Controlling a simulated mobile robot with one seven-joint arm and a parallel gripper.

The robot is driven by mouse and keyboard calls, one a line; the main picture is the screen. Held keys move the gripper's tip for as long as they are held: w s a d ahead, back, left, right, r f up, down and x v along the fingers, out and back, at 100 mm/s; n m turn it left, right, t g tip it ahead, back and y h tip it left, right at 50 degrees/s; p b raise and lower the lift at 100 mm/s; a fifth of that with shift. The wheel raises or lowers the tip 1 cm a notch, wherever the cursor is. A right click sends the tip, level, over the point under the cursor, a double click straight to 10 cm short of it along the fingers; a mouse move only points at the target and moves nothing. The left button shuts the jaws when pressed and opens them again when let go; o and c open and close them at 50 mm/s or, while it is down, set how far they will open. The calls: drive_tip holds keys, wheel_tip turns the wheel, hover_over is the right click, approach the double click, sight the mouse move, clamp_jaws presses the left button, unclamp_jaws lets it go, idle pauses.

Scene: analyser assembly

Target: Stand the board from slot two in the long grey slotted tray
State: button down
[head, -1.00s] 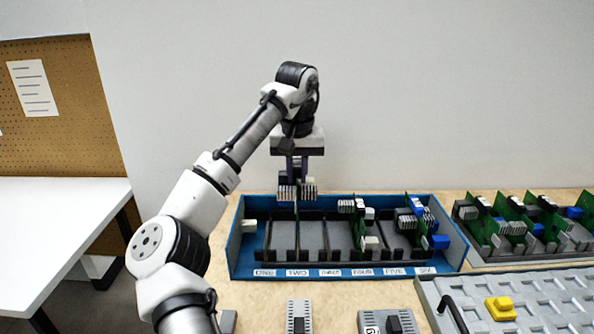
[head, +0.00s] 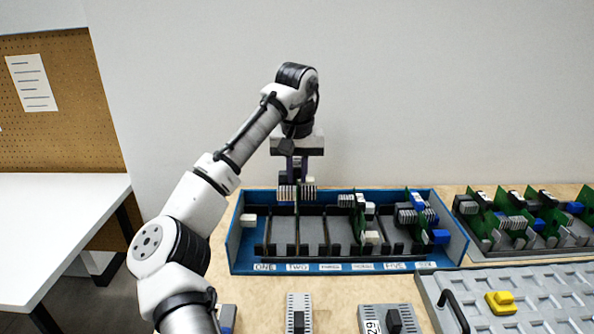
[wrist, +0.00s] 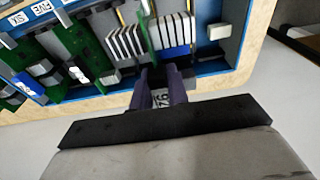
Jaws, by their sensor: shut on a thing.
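My gripper (head: 297,178) is shut on the upper edge of a green board (head: 297,212) with pale finned blocks on both sides. The board is upright over slot two of the blue rack (head: 345,267); I cannot tell whether its lower edge is still in the slot. In the wrist view, my gripper (wrist: 160,82) closes at the edge of the board (wrist: 148,38), with finned blocks beside it. The long grey slotted tray (head: 560,240) stands at the right and holds several upright green boards.
Other green boards (head: 408,212) stand in the right half of the blue rack. Small grey modules (head: 298,312) sit in front of the rack. A white table (head: 60,225) is left.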

drive_tip(key=shift+f+b, duration=1.4)
drive_tip(key=shift+f, duration=2.85)
idle(1.6)
drive_tip(key=c, duration=1.2)
unclamp_jaws()
drive_tip(key=shift+o, duration=0.2)
drive_tip(key=shift+r+p, duration=0.2)
drive_tip(key=shift+p, duration=0.6)
